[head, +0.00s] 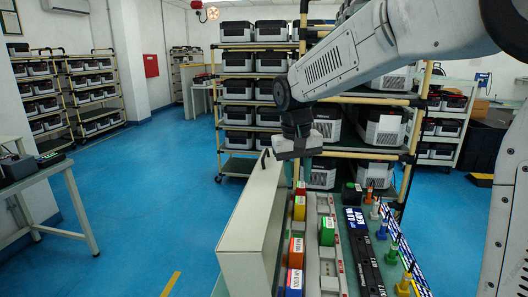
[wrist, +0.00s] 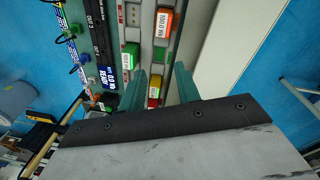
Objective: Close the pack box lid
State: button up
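The pack box lid (head: 245,235) is a long pale panel standing upright, open, along the left side of the bench with coloured blocks. A small dark piece (head: 265,158) shows at its far top end. In the wrist view the lid is a pale strip (wrist: 222,50) right of the fingers. My gripper (wrist: 159,72) has two teal fingers set apart, with nothing held between them. In the head view it hangs just right of the lid's far end, pointing down; contact cannot be told. The box body under the lid is hard to make out.
Red, yellow, green, orange and blue blocks, including a green one (head: 327,231), sit in rows right of the lid. A dark labelled strip (head: 365,250) and coloured plugs (head: 404,285) lie further right. Shelves of units (head: 238,90) stand behind. Blue floor (head: 150,190) is clear at left.

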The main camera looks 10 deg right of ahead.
jog(key=m+t, duration=0.2)
send_near(264, 155)
jog(key=s+f, duration=0.5)
jog(key=shift+s+a, duration=0.1)
jog(key=shift+a, duration=0.05)
jog(key=w+r+m+t, duration=0.1)
jog(key=w+r, duration=0.1)
jog(key=w+r+m, duration=0.1)
jog(key=w+r, duration=0.1)
jog(key=shift+w+t, duration=0.15)
jog(key=shift+t, duration=0.25)
jog(key=x, duration=0.7)
jog(key=shift+f, duration=0.1)
jog(key=shift+c, duration=0.3)
grip_shut()
